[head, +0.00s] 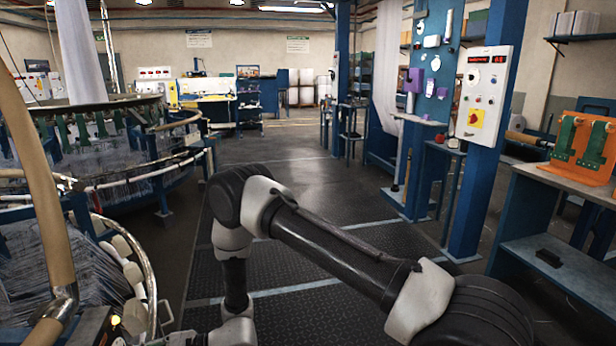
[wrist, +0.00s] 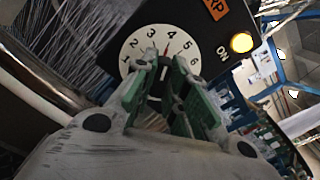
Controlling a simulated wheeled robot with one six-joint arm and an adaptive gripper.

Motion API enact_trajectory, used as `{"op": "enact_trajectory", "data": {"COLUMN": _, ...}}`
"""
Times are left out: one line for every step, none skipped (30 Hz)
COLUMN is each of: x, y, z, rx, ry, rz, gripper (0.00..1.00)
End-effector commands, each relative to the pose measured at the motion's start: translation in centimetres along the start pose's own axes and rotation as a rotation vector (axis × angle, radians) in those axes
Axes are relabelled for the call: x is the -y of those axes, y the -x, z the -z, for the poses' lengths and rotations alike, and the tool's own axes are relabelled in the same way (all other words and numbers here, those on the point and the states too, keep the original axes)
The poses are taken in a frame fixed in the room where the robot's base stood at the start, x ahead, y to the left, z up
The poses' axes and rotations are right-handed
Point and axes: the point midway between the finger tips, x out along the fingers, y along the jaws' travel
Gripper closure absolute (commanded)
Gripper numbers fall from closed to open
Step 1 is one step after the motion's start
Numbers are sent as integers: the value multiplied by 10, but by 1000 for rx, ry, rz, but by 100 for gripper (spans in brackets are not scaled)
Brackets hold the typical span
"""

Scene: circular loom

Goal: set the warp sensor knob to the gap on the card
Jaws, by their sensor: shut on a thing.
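In the wrist view, a white dial face (wrist: 132,52) with black numerals sits on a dark sensor box (wrist: 190,12). A small red mark shows on the dial just below and between 3 and 4, closer to 4. My gripper (wrist: 164,63), with green finger pads, is shut on the warp sensor knob (wrist: 160,82) at the dial's centre. The fingers hide most of the knob and the lower dial. A yellow lamp (wrist: 241,42) marked ON is lit beside the dial. I cannot make out a card showing a gap. My gripper is out of the head view.
The circular loom (head: 110,135), with rails and threads, fills the left of the head view. A blue post with a control panel (head: 483,95) and a bench with an orange stand (head: 585,140) are at right. The dark floor mat (head: 300,200) between them is clear beyond my arm.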

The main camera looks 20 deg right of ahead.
Motion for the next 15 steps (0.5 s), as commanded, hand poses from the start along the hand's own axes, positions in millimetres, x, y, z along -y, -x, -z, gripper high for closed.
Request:
{"op": "enact_trajectory", "data": {"x": 0, "y": 0, "z": 0, "rx": -1, "ry": -6, "rz": 0, "gripper": 84}}
{"op": "enact_trajectory", "data": {"x": 0, "y": 0, "z": 0, "rx": 0, "ry": -5, "rz": 0, "gripper": 78}}
{"op": "enact_trajectory", "data": {"x": 0, "y": 0, "z": 0, "rx": 0, "ry": -4, "rz": 0, "gripper": 71}}
{"op": "enact_trajectory", "data": {"x": 0, "y": 0, "z": 0, "rx": 0, "ry": -4, "rz": 0, "gripper": 66}}
{"op": "enact_trajectory", "data": {"x": 0, "y": 0, "z": 0, "rx": 0, "ry": -3, "rz": 0, "gripper": 64}}
{"op": "enact_trajectory", "data": {"x": 0, "y": 0, "z": 0, "rx": 0, "ry": -3, "rz": 0, "gripper": 64}}
{"op": "enact_trajectory", "data": {"x": 0, "y": 0, "z": 0, "rx": 0, "ry": -3, "rz": 0, "gripper": 64}}
{"op": "enact_trajectory", "data": {"x": 0, "y": 0, "z": 0, "rx": 0, "ry": -2, "rz": 0, "gripper": 64}}
{"op": "enact_trajectory", "data": {"x": 0, "y": 0, "z": 0, "rx": 0, "ry": -2, "rz": 0, "gripper": 64}}
{"op": "enact_trajectory", "data": {"x": 0, "y": 0, "z": 0, "rx": 0, "ry": -2, "rz": 0, "gripper": 64}}
{"op": "enact_trajectory", "data": {"x": 0, "y": 0, "z": 0, "rx": 0, "ry": -2, "rz": 0, "gripper": 64}}
{"op": "enact_trajectory", "data": {"x": 0, "y": 0, "z": 0, "rx": 0, "ry": -2, "rz": 0, "gripper": 64}}
{"op": "enact_trajectory", "data": {"x": 0, "y": 0, "z": 0, "rx": 0, "ry": -2, "rz": 0, "gripper": 64}}
{"op": "enact_trajectory", "data": {"x": 0, "y": 1, "z": 0, "rx": -1, "ry": -2, "rz": 0, "gripper": 64}}
{"op": "enact_trajectory", "data": {"x": 0, "y": 4, "z": 0, "rx": -1, "ry": -2, "rz": 1, "gripper": 64}}
